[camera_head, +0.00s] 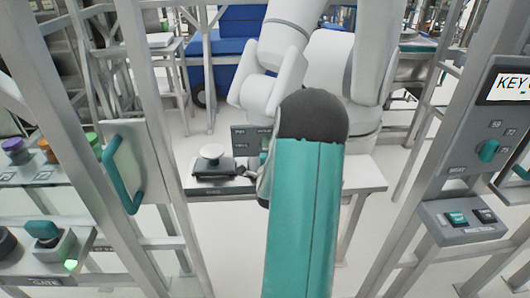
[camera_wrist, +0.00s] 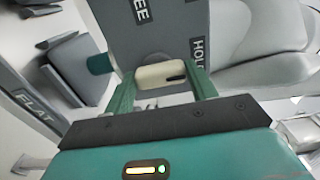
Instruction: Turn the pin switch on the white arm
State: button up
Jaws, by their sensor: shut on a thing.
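The pin switch (camera_wrist: 160,76) is a cream, rounded handle with a dark mark, on a grey panel (camera_wrist: 165,22) in the wrist view. Cut-off lettering on the panel reads "EE" above the switch and "HOL" to its right. My gripper (camera_wrist: 163,88) has its two teal fingers on either side of the handle and is shut on it. The handle lies nearly level across the picture. In the head view the white arm (camera_head: 285,35) stands behind my teal arm, which hides the switch and my fingertips.
A teal handle (camera_head: 122,172) on a frame stands left, and a control panel (camera_head: 478,150) stands right. In the wrist view a teal knob (camera_wrist: 99,64) is left of the switch.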

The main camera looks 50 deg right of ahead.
dwell(0.3)
jog(key=o, duration=1)
jog(key=shift+a, duration=0.15)
